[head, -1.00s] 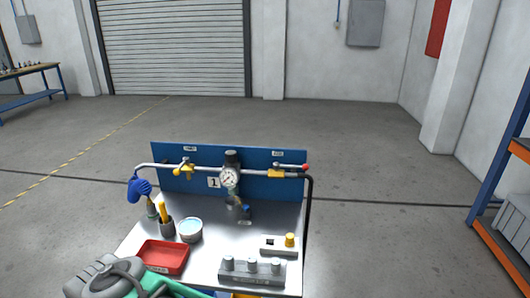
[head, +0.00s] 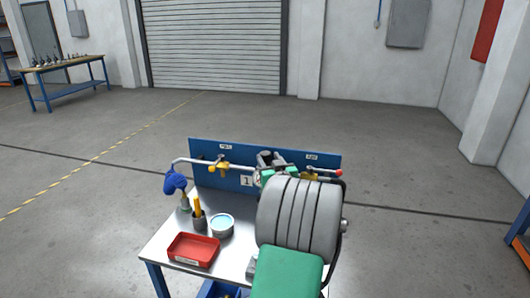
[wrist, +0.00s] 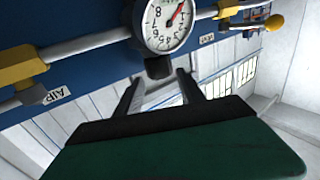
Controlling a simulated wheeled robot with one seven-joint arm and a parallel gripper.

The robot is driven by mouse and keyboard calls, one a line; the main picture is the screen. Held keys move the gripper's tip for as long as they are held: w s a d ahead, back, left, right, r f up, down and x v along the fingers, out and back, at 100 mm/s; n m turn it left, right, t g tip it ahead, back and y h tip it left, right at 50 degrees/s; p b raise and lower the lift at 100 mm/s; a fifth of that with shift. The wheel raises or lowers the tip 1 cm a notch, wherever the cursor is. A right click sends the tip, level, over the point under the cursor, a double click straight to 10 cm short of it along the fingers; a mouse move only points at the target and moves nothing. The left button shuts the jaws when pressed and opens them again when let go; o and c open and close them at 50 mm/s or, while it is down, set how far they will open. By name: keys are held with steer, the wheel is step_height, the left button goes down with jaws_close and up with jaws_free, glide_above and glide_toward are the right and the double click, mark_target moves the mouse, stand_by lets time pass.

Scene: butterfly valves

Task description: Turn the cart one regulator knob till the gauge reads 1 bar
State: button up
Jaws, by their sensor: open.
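In the head view the gauge (head: 257,179) is mostly hidden by my arm. The dark regulator knob (wrist: 158,67) sits just below the gauge in the wrist view. My gripper (wrist: 158,78) is open, with one finger on each side of the knob's end; I cannot tell whether they touch it.
A pipe with yellow-handled valves (head: 219,167) runs along the panel. A red tray (head: 194,250), a bowl (head: 221,225), a cup with a yellow tool (head: 199,221) and a blue-headed item (head: 176,183) are on the cart's left. My arm covers the right side.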

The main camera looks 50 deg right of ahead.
mark_target(266, 156)
steer(key=p+x, duration=0.1)
steer(key=x, duration=0.3)
steer(key=shift+w+d, duration=0.15)
steer(key=shift+w, duration=0.15)
steer(key=shift+c, duration=0.5)
steer(key=c, duration=0.9)
steer(key=shift+a, duration=0.2)
jaws_close()
steer(key=shift+d, duration=0.15)
